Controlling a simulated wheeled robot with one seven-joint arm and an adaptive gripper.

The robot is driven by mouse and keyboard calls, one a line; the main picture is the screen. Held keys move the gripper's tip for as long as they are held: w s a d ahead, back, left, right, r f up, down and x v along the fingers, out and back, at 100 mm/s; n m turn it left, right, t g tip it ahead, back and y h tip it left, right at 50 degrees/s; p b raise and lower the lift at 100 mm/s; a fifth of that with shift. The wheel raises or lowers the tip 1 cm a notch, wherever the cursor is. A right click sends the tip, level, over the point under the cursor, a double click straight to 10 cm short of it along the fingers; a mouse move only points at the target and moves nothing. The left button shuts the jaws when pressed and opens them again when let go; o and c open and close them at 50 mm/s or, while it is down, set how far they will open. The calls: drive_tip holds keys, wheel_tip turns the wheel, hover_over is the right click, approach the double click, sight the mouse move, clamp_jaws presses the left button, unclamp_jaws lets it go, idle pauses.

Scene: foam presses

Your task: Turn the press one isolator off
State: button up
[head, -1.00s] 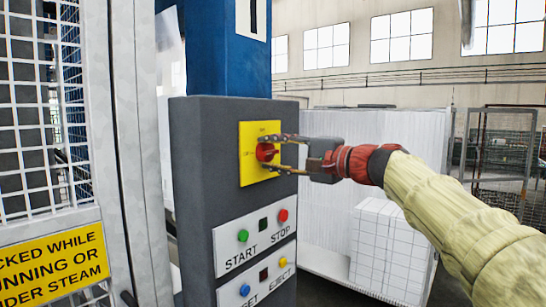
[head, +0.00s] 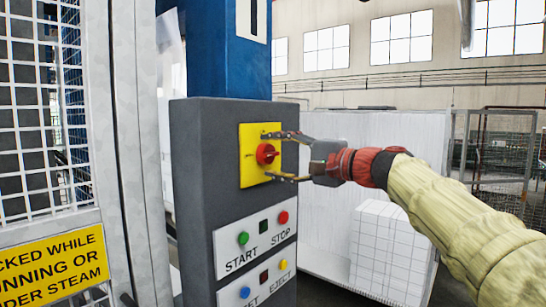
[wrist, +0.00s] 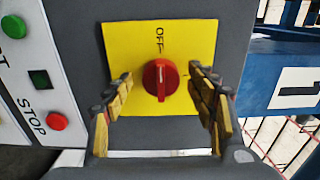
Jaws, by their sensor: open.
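The press one isolator is a red rotary knob (head: 266,154) on a yellow plate (head: 246,170), on the grey control post. In the wrist view the knob (wrist: 160,78) has its grip upright, its white mark toward the word OFF (wrist: 159,40) on the yellow plate (wrist: 125,40). In the head view that direction is left. My gripper (head: 284,156) is open in front of the plate, one finger above the knob and one below. In the wrist view its fingers (wrist: 165,90) stand on either side of the knob, with a gap to each.
The grey post (head: 198,180) also carries a green START button (head: 243,238) and a red STOP button (head: 283,216) below the isolator. A mesh guard (head: 45,130) stands at left. White blocks (head: 390,245) stand behind my arm.

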drive_tip(key=v, duration=1.1)
drive_tip(key=shift+d, duration=0.15)
drive_tip(key=shift+s, duration=0.1)
wheel_tip(320, 180, down, 14)
drive_tip(key=d+g+h, duration=0.1)
drive_tip(key=d+h, duration=0.2)
drive_tip(key=h, duration=0.1)
drive_tip(key=s+d+f+n+g+h, duration=0.1)
drive_tip(key=s+d+f+g+h, duration=0.15)
drive_tip(key=s+f, duration=0.55)
drive_tip(key=s+d+f+n+g+h, duration=0.1)
drive_tip(key=s+f+h, duration=0.25)
drive_tip(key=f, duration=0.75)
drive_tip(key=s+d+f+n+h, duration=0.2)
drive_tip(key=s+f, duration=0.3)
drive_tip(key=s, duration=0.4)
drive_tip(key=s+d+f+n+h, duration=0.1)
drive_tip(key=s+f+n+h, duration=0.1)
drive_tip(key=s+f, duration=0.4)
drive_tip(key=s+n+g, duration=0.1)
drive_tip(key=s, duration=0.2)
drive_tip(key=shift+s+d, duration=0.35)
drive_tip(key=shift+s, duration=0.05)
